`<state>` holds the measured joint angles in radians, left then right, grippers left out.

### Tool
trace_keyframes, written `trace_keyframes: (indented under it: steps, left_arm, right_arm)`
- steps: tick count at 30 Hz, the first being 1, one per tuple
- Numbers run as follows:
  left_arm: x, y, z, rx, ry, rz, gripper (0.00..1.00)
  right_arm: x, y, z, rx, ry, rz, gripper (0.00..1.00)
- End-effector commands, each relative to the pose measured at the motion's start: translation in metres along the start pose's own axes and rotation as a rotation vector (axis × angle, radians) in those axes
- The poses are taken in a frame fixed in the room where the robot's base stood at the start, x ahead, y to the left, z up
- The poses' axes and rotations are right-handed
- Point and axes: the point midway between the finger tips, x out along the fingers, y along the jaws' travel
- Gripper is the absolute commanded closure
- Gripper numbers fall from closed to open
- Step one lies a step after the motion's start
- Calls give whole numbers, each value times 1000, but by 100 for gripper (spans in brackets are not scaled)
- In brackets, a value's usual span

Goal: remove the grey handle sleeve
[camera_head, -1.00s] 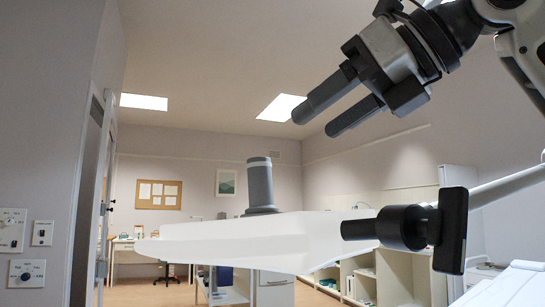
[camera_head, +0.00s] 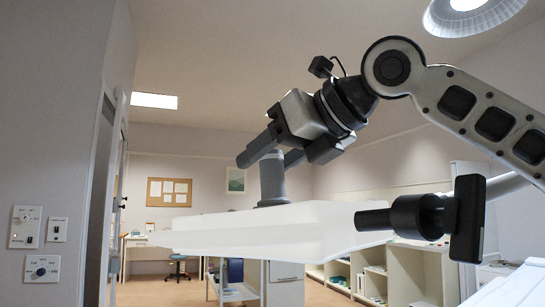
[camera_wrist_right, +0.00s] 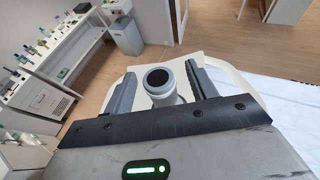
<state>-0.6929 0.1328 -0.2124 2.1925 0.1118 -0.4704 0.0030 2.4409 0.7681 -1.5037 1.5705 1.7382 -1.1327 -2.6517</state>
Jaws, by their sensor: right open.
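The grey handle sleeve (camera_head: 272,180) stands upright on top of the white lamp-like body (camera_head: 270,232) in the head view. In the right wrist view the sleeve (camera_wrist_right: 158,82) shows end-on, with a dark round top. My right gripper (camera_head: 262,157) is open, and its fingers reach down and left to the upper part of the sleeve. In the right wrist view its two fingers (camera_wrist_right: 160,82) lie to either side of the sleeve, with a gap visible at each side. I cannot tell how deep the sleeve sits between them. My left gripper is not in view.
A black knob and bracket (camera_head: 430,218) join the white body to an arm at right. Shelves (camera_head: 400,275) stand behind. A wall with switch panels (camera_head: 40,267) is at left. The white surface (camera_wrist_right: 265,95) of the couch shows at right in the wrist view.

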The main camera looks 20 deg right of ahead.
Motion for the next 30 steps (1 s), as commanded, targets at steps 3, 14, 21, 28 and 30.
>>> trace_keyframes:
  steps: [3,14,21,28,30]
  left_arm:
    - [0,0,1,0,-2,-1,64]
    - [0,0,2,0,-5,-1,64]
    - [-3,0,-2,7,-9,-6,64]
    - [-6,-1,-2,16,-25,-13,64]
    - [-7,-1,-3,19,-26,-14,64]
  right_arm:
    - [0,0,0,0,0,0,54]
    - [-1,0,0,0,-1,0,90]
    - [-3,0,7,0,0,0,90]
    - [-5,0,13,0,0,1,90]
    - [-5,0,15,1,0,1,90]
